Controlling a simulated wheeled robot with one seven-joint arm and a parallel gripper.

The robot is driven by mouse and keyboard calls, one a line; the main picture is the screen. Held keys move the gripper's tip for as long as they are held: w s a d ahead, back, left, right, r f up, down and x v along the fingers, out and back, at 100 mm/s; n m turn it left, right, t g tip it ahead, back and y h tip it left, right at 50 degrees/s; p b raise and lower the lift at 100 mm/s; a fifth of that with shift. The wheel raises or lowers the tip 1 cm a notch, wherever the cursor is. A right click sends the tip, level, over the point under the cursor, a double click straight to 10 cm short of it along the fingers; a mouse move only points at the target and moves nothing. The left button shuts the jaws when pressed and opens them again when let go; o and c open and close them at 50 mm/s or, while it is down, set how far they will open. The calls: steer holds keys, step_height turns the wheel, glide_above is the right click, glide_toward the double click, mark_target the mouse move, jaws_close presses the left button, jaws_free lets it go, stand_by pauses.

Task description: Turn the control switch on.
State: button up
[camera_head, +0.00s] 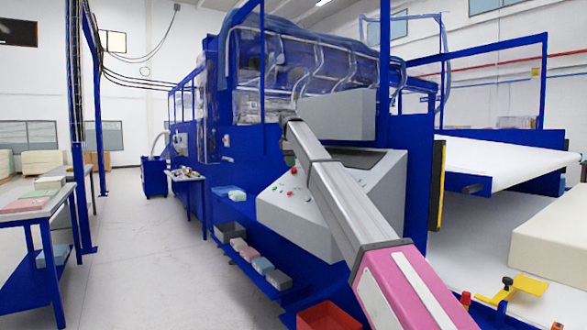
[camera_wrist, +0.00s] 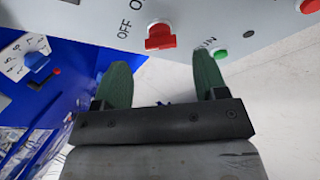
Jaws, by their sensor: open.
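The red control switch (camera_wrist: 160,38) sits on a light grey panel at the top of the wrist view. The word OFF is printed to its left, and part of another label starting with O is cut off by the top edge. My gripper (camera_wrist: 160,62) is open and empty. Its two green fingers point toward the panel, one on either side of the switch in the picture, apart from it as far as I can tell. In the head view the grey control console (camera_head: 290,222) stands behind my arm.
A green button (camera_wrist: 221,54) and a red button (camera_wrist: 310,5) are right of the switch. A blue knob (camera_wrist: 35,62) on a white plate is at left. The blue machine (camera_head: 190,150) rises behind the console; the floor (camera_head: 130,255) at left is clear.

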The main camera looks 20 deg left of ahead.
mark_target(293, 168)
steer(key=x, duration=0.4)
steer(key=shift+w+f, duration=0.1)
steer(key=shift+f, duration=0.1)
steer(key=c, duration=0.9)
